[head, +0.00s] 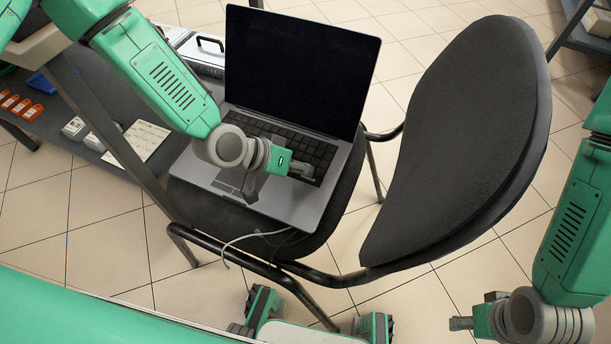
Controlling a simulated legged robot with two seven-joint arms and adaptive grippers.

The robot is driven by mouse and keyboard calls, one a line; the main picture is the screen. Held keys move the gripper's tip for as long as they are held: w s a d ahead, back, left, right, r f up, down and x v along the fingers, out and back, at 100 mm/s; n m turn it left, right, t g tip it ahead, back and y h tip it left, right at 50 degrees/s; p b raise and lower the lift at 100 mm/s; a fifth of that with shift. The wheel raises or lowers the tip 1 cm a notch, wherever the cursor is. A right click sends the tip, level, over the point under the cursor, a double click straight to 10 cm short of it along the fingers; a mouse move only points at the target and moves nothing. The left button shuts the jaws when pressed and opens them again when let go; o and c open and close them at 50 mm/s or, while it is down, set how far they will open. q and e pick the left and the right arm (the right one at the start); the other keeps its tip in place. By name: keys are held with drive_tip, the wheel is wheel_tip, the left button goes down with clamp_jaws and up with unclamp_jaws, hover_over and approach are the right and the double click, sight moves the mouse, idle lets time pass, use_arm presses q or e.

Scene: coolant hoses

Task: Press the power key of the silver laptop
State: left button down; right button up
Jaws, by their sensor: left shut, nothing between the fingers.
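The silver laptop (292,208) lies open on the seat of a black chair, its dark screen (300,68) tilted back. My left gripper (308,174) is shut and empty, reaching in from the left over the right part of the black keyboard (326,152). I cannot tell whether its fingertips touch the keys or hover above them. The power key cannot be made out at this size; the gripper and arm hide part of the keyboard. My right gripper (460,323) is low at the right, away from the laptop; whether it is open or shut is unclear.
The chair's black backrest (460,150) rises right of the laptop. A thin grey cable (240,240) hangs at the laptop's front edge. A dark shelf (60,137) at the left holds orange items (17,103), small boxes and a white sheet (139,140). Tiled floor surrounds the chair.

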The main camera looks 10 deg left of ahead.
use_arm(q)
drive_tip(key=shift+d+r, duration=0.1)
drive_tip(key=shift+d, duration=0.45)
drive_tip(key=shift+a, duration=0.4)
drive_tip(key=shift+d+f, duration=0.35)
drive_tip(key=shift+d, duration=0.1)
use_arm(e)
drive_tip(key=shift+d+f, duration=0.2)
drive_tip(key=shift+d, duration=0.2)
use_arm(q)
drive_tip(key=shift+a+f, duration=0.1)
drive_tip(key=shift+a, duration=0.1)
use_arm(e)
drive_tip(key=shift+a, duration=0.15)
use_arm(q)
drive_tip(key=shift+d+f+b, duration=0.1)
drive_tip(key=shift+f+b, duration=0.2)
use_arm(e)
drive_tip(key=shift+f, duration=0.15)
use_arm(q)
drive_tip(key=shift+r, duration=0.1)
drive_tip(key=shift+s+a+r+p, duration=0.1)
drive_tip(key=shift+a+r+p, duration=0.1)
drive_tip(key=shift+r+p, duration=0.55)
use_arm(e)
drive_tip(key=shift+r, duration=0.75)
use_arm(q)
drive_tip(key=shift+f, duration=0.1)
